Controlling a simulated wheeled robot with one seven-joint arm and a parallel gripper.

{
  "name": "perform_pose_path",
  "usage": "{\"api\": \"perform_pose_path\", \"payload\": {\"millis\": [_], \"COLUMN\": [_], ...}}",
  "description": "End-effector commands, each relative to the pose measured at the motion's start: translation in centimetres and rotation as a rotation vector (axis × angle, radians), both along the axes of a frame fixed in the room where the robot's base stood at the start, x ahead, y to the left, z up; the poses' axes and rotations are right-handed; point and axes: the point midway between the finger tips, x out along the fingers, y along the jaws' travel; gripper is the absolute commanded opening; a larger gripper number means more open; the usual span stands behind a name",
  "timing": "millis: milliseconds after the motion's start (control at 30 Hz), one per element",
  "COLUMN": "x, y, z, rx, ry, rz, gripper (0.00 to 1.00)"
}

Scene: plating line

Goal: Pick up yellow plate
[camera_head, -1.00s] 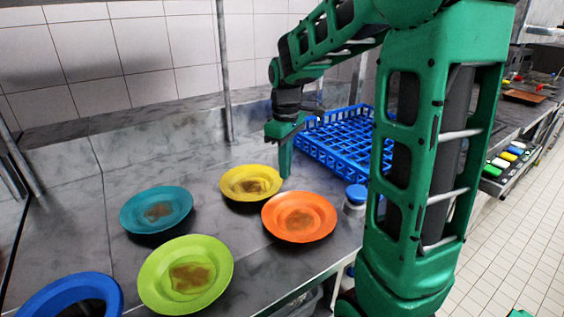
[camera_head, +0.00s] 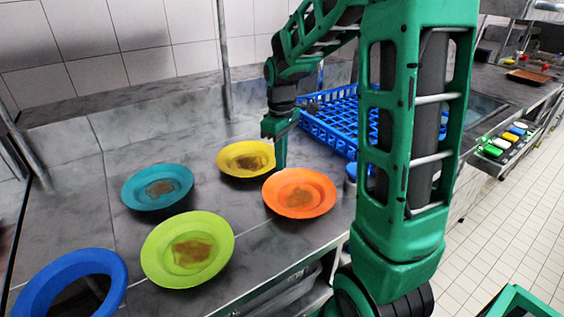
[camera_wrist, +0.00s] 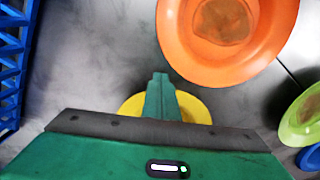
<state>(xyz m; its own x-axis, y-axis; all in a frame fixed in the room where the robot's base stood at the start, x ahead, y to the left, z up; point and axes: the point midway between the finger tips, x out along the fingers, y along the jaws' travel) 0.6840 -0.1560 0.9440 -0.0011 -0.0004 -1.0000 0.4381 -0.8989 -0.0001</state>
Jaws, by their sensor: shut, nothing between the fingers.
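The yellow plate (camera_head: 236,158) lies on the grey counter with a brown stain in its middle. In the wrist view, the yellow plate (camera_wrist: 193,106) shows behind my fingers, and much of it is hidden by my gripper. My gripper (camera_head: 280,166) points down at the right edge of the yellow plate, close to its rim. I cannot tell whether it touches the rim. In the wrist view my gripper (camera_wrist: 160,76) has its fingers together, with nothing between them.
An orange plate (camera_head: 322,205) lies just right of my gripper. Teal (camera_head: 128,190), lime (camera_head: 222,262) and blue (camera_head: 30,297) plates lie to the left and front. A blue rack (camera_head: 318,128) stands behind on the right. A blue-topped container (camera_head: 351,172) is partly hidden by my arm.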

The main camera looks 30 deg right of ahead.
Motion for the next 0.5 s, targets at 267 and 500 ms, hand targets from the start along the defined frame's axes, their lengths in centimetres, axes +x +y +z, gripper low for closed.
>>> {"api": "perform_pose_path", "payload": {"millis": [267,500], "x": [2.1,2.1], "y": [1.1,1.1], "z": [0.0,0.1], "rx": [0.000,0.000], "ry": [-0.001,-0.001], "rz": [0.001,0.000], "gripper": [0.00,0.00]}}
